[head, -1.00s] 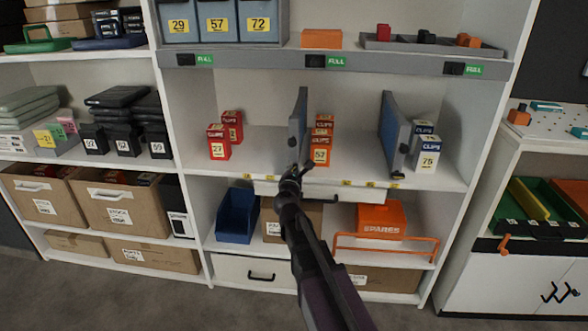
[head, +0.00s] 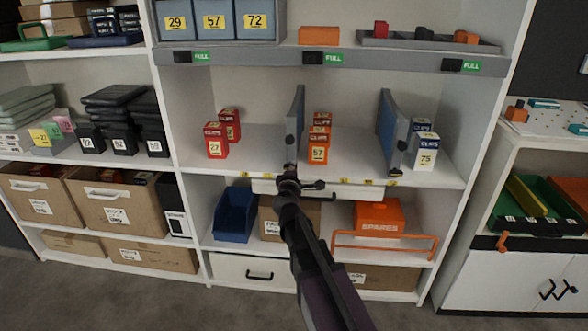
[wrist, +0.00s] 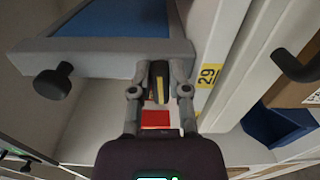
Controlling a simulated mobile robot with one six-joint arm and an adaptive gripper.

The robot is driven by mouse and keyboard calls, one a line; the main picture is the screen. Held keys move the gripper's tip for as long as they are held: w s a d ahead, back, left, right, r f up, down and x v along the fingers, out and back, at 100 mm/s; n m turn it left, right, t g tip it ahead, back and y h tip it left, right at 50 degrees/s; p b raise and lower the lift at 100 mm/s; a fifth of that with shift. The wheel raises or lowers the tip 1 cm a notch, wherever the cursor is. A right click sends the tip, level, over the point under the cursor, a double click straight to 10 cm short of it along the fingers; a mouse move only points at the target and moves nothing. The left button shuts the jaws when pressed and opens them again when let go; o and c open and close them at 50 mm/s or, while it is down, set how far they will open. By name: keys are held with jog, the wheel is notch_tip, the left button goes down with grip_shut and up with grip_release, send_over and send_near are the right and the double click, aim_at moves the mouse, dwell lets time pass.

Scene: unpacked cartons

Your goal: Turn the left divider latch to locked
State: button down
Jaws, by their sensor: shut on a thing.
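The left divider (head: 296,120) is a grey upright panel with a blue face, standing on the middle shelf between red and orange clip boxes. In the wrist view the divider's grey front edge (wrist: 95,58) runs across the upper left, with a dark round knob (wrist: 52,82) on it. My gripper (head: 289,174) is at the divider's lower front end. In the wrist view my gripper (wrist: 160,84) has its fingers closed on both sides of the dark latch (wrist: 158,75), which carries a yellow stripe. The latch's exact turn is hard to read; my gripper mostly hides it in the head view.
The right divider (head: 389,125) stands apart, with a dark latch (head: 396,172) at its foot. Red boxes (head: 215,140) and orange boxes (head: 318,145) flank the left divider. The shelf's front edge (head: 230,177) lies close to my gripper. A dark handle (wrist: 298,66) shows at right.

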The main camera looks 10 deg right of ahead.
jog(key=shift+m, duration=0.5)
jog(key=c, duration=0.6)
grip_release()
jog(key=v, duration=1.2)
